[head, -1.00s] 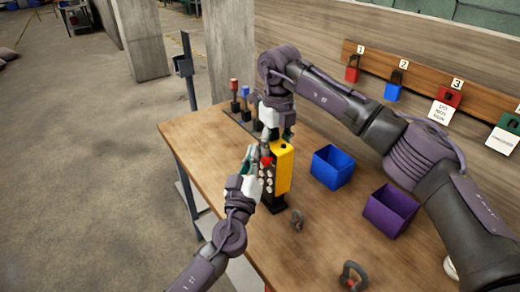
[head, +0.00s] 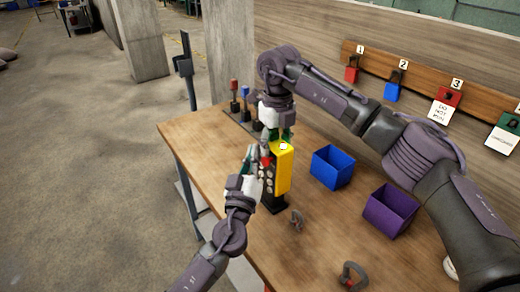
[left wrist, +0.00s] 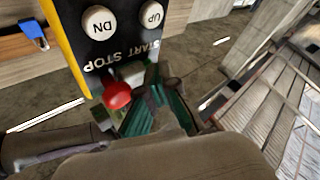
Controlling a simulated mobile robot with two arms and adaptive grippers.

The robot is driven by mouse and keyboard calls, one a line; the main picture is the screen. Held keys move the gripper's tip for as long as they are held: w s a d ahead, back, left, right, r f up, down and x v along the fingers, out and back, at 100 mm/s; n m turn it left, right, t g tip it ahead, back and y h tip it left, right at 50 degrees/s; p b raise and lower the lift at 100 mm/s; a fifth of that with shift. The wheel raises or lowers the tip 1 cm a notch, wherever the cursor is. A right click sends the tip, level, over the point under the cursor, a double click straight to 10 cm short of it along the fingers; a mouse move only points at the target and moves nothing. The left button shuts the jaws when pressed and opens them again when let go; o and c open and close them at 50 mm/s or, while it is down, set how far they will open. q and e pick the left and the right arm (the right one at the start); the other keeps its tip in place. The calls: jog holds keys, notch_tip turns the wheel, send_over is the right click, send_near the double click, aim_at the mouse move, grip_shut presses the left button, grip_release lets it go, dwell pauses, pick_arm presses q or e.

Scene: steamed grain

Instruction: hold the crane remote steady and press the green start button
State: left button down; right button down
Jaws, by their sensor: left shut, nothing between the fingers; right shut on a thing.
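The crane remote (head: 284,172) is a yellow box with a black button face, standing upright on the table. A small spot near its top looks pale and bright. My right gripper (head: 279,134) is shut on its upper end. My left gripper (head: 254,158) is shut and empty, with its fingertips at the button face. In the left wrist view, the remote's face (left wrist: 105,48) shows upside-down UP, DN, START and STOP labels. The red stop button (left wrist: 117,95) is beside my left fingertips (left wrist: 150,88). The green start button cannot be made out; the fingertips cover the area below START.
A blue bin (head: 332,167) and a purple bin (head: 390,210) stand right of the remote. Shackles (head: 353,275) lie near the front. Red and blue levers (head: 240,95) stand behind. Numbered padlocks hang on a wall board (head: 425,78).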

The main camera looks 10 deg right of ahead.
jog(key=shift+a, duration=0.15)
pick_arm(q)
jog(key=shift+s+a, duration=0.45)
jog(key=shift+a, duration=0.15)
jog(key=shift+a, duration=0.1)
jog(key=a, duration=0.1)
jog(key=s+a, duration=0.1)
jog(key=a, duration=0.1)
jog(key=s+a, duration=0.1)
jog(key=shift+a, duration=0.25)
pick_arm(e)
jog(key=shift+c, duration=1.6)
grip_release()
pick_arm(q)
jog(key=shift+d, duration=0.1)
